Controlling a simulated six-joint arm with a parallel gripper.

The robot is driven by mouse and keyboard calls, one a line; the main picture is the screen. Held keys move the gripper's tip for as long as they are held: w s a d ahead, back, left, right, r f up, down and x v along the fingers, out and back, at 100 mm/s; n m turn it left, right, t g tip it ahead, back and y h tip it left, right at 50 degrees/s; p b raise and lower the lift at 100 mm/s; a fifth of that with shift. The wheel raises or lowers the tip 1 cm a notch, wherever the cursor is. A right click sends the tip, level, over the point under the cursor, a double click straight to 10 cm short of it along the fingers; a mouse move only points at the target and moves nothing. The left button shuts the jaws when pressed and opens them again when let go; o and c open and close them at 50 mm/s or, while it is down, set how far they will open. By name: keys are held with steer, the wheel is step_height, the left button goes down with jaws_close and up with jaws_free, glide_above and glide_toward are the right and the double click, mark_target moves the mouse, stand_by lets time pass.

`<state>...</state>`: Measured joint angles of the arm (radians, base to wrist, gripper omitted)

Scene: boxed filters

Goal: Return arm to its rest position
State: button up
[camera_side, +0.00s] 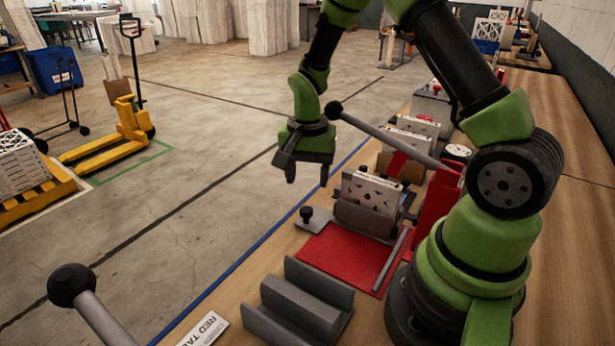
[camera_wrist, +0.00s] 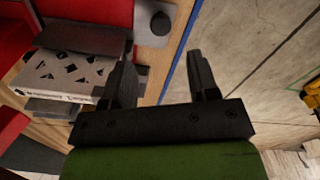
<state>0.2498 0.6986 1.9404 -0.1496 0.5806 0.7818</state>
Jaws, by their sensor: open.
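My gripper (camera_side: 307,172) hangs from my green and black arm, fingers down, in the air near the table's left edge. Its fingers are apart with nothing between them. In the wrist view my gripper (camera_wrist: 165,85) shows two dark fingers spread, with bare floor and the table edge beyond. A white boxed filter with dark cut-outs (camera_side: 370,192) stands in a grey holder on a red plate (camera_side: 345,262), to the right of and below my gripper. The filter also shows in the wrist view (camera_wrist: 70,72), left of the fingers, apart from them.
A grey channelled block (camera_side: 300,300) and a "RED TA…" label (camera_side: 205,330) lie at the front of the table. More fixtures (camera_side: 410,140) stand behind. A yellow pallet jack (camera_side: 120,130) is on the floor.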

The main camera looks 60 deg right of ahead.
steer(key=shift+a+r, duration=0.15)
steer(key=shift+r, duration=0.2)
steer(key=s+a+r+n+t, duration=0.2)
steer(key=a+r, duration=0.1)
steer(key=r, duration=0.4)
steer(key=s+a+r+n+t, duration=0.2)
steer(key=s+r, duration=0.1)
steer(key=r, duration=0.5)
steer(key=s+a+r+n+t+y, duration=0.1)
steer(key=s+a+r+n, duration=0.1)
steer(key=s, duration=0.3)
steer(key=s+a+r+n+t+y, duration=0.1)
steer(key=s+a+r+n+t, duration=0.1)
steer(key=s, duration=0.3)
steer(key=shift+a+r+n, duration=0.5)
steer(key=shift+r+n, duration=0.2)
steer(key=shift+n, duration=0.1)
